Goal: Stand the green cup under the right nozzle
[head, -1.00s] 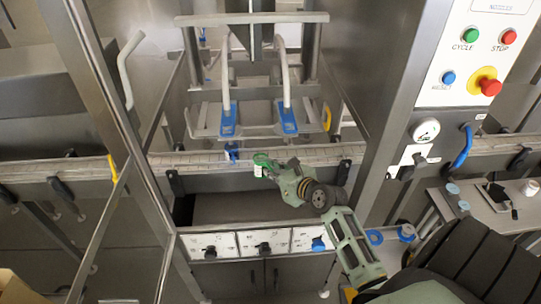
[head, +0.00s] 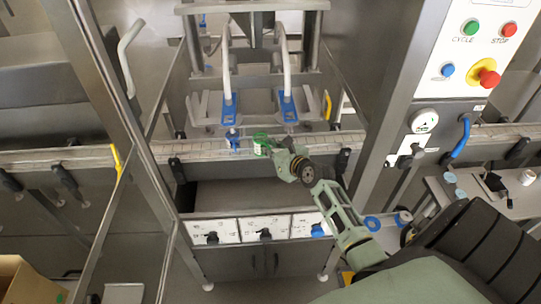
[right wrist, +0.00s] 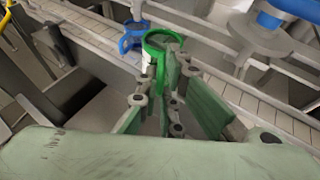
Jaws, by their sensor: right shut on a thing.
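My right gripper (head: 270,147) is shut on the green cup (head: 261,140). It holds the cup at the conveyor (head: 190,150), just right of a blue cup (head: 233,139). The right nozzle (head: 287,105), with a blue body, is behind and to the right of the green cup; the left nozzle (head: 229,108) is above the blue cup. In the right wrist view the green cup (right wrist: 158,42) is between the fingers (right wrist: 172,88), with its open rim upward. I cannot tell whether its base touches the belt. My left gripper is not in view.
Steel frame posts (head: 130,130) stand left and right of the filling bay. A control panel (head: 465,60) is on the right post. A side table (head: 490,205) with small items is at the right. The belt right of the green cup looks free.

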